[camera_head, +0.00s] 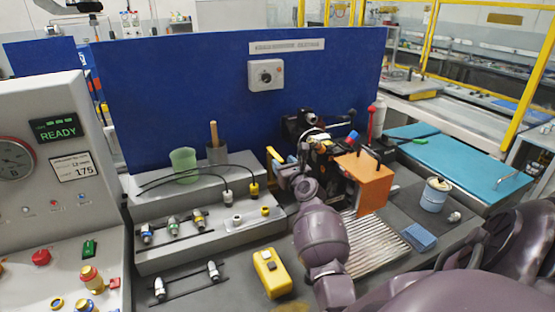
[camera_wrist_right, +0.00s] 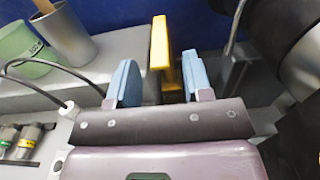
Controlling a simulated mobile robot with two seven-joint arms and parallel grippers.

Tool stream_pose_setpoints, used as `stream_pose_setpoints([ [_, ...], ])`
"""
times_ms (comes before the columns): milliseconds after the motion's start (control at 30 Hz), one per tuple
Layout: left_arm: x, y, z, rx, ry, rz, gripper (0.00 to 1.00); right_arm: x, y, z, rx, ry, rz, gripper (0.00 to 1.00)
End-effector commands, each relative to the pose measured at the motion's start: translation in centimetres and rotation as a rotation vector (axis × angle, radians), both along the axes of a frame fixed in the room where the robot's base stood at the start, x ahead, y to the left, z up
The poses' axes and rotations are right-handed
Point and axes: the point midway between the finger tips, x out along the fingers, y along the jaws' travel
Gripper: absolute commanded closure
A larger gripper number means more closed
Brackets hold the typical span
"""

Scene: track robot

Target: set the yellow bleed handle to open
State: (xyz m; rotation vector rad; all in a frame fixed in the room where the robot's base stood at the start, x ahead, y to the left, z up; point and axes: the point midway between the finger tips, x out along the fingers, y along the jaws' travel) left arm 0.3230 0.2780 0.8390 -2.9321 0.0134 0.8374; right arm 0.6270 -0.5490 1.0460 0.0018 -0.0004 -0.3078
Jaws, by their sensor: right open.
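The yellow bleed handle (camera_wrist_right: 160,45) stands upright ahead of my right gripper (camera_wrist_right: 160,76) in the right wrist view. It lies in line with the gap between the two light-blue fingers, which are apart, with space on both sides of it. In the head view the handle (camera_head: 273,154) is a small yellow bar at the left of the machine, right by my right gripper (camera_head: 280,166). Its lower part is partly hidden by the gripper. I cannot tell whether a finger touches it. My left gripper is out of view.
A grey stepped block (camera_head: 190,232) with connectors and black cables is on the left. A green cup (camera_head: 184,166) and a grey cup (camera_head: 217,153) stand on it. An orange plate (camera_head: 366,182) is right of my wrist. A yellow device (camera_head: 271,272) lies in front.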

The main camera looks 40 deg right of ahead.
Motion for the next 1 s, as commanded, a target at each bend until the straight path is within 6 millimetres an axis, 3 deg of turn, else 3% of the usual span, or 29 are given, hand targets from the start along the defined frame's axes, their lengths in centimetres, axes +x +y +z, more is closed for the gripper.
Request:
stream_pose_setpoints([
  [300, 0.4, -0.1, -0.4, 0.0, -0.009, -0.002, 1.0, 3.7, -1.1, -0.1, -0.001, 0.0, 0.002, 0.54],
  [733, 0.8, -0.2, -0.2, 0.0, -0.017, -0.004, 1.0, 4.5, -1.4, 0.0, -0.001, 0.001, 0.001, 0.54],
  [767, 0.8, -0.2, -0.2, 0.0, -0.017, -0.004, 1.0, 4.5, -1.4, 0.0, -0.001, 0.001, 0.001, 0.56],
  [1000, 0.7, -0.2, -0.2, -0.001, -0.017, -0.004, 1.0, 4.4, -1.4, 0.0, -0.002, 0.002, 0.001, 0.93],
])
